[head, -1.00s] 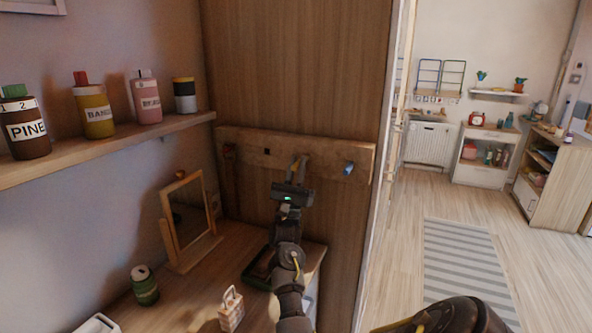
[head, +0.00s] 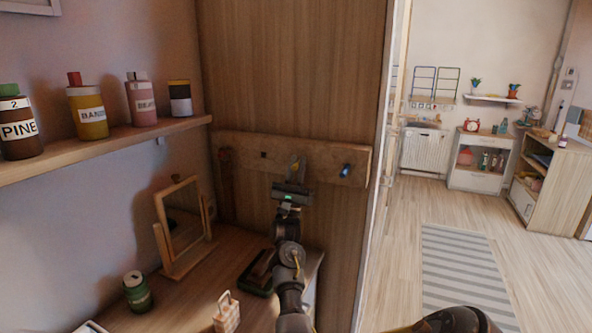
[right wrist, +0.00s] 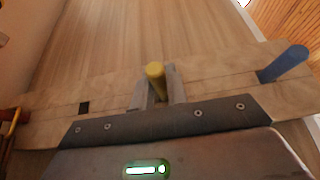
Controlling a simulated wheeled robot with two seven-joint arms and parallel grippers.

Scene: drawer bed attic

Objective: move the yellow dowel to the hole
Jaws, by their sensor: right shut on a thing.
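The yellow dowel (right wrist: 154,75) is between the two fingers of my right gripper (right wrist: 155,88), which is shut on it. In the head view my right gripper (head: 294,168) is in front of the wooden rail (head: 235,146), between a small dark square hole (head: 263,155) on its left and a blue dowel (head: 346,170) on its right. The hole also shows left of the gripper in the right wrist view (right wrist: 84,107). The blue dowel sticks out of the rail there (right wrist: 285,62). I cannot tell whether the yellow dowel touches the rail. My left gripper is not in view.
A brown strap-like thing (head: 226,175) hangs at the rail's left end. Below are a mirror (head: 185,225), a green can (head: 137,292) and a dark tray (head: 257,274) on the desk. A shelf (head: 180,130) with several bottles is at left. Space before the rail looks clear.

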